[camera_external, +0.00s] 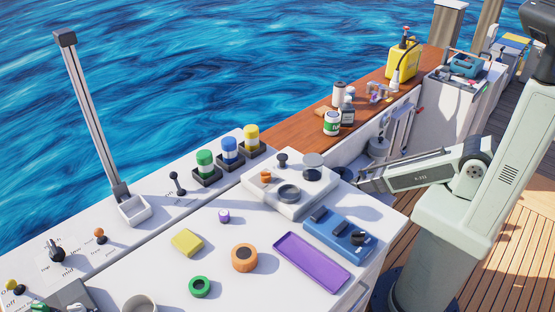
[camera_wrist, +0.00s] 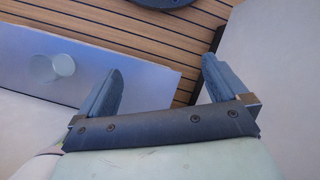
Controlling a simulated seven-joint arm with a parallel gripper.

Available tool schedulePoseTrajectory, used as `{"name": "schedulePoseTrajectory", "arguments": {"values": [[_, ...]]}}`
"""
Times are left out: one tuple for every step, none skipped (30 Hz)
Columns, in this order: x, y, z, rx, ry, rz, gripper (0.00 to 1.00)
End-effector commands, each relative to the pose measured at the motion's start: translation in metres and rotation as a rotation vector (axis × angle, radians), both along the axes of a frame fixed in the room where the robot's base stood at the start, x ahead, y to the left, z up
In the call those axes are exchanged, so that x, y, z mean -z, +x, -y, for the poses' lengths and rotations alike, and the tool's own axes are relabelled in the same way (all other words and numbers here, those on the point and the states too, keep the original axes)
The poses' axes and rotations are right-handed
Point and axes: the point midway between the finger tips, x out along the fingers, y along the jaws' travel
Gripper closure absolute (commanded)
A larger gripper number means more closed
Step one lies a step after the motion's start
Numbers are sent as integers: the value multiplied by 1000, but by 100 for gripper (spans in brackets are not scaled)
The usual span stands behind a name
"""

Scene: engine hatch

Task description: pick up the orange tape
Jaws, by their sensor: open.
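The orange tape (camera_external: 237,266), a short ring with a dark centre, lies flat on the white worktop in the external view. A green tape ring (camera_external: 199,287) lies to its lower left and a yellow block (camera_external: 187,242) to its left. My gripper (camera_wrist: 161,64) is open, with nothing between its two fingers in the wrist view. In the external view my gripper (camera_external: 364,180) is beyond the worktop's right edge, well away from the orange tape. The tape does not show in the wrist view.
A purple tray (camera_external: 311,262) lies right of the tape, with a blue case (camera_external: 337,235) beyond it. A white block with knobs (camera_external: 290,188) stands behind. A small purple-topped item (camera_external: 223,216) stands behind the tape. A tall lever (camera_external: 92,120) rises at left.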

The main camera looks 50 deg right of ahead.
Motion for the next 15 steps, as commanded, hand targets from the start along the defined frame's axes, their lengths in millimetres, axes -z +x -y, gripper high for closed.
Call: {"name": "schedulePoseTrajectory", "arguments": {"values": [[-12, 12, -5, -20, -3, 12, 0], [-18, 17, -7, -31, -6, 15, 0], [-27, 24, -10, -45, -10, 21, 0], [-33, 29, -13, -55, -13, 25, 0], [-40, 33, -15, -64, -16, 29, 0], [-48, 39, -18, -76, -19, 34, 0], [-54, 44, -20, -86, -23, 38, 0], [-60, 48, -22, -95, -27, 42, 0], [-68, 54, -25, -107, -30, 47, 0], [-74, 57, -27, -115, -34, 50, 0], [-81, 61, -29, -123, -36, 54, 0], [-89, 66, -32, -134, -41, 59, 0], [-96, 70, -34, -143, -44, 63, 0], [-102, 74, -36, -151, -47, 68, 0], [-111, 78, -40, -162, -51, 73, 0]]}}
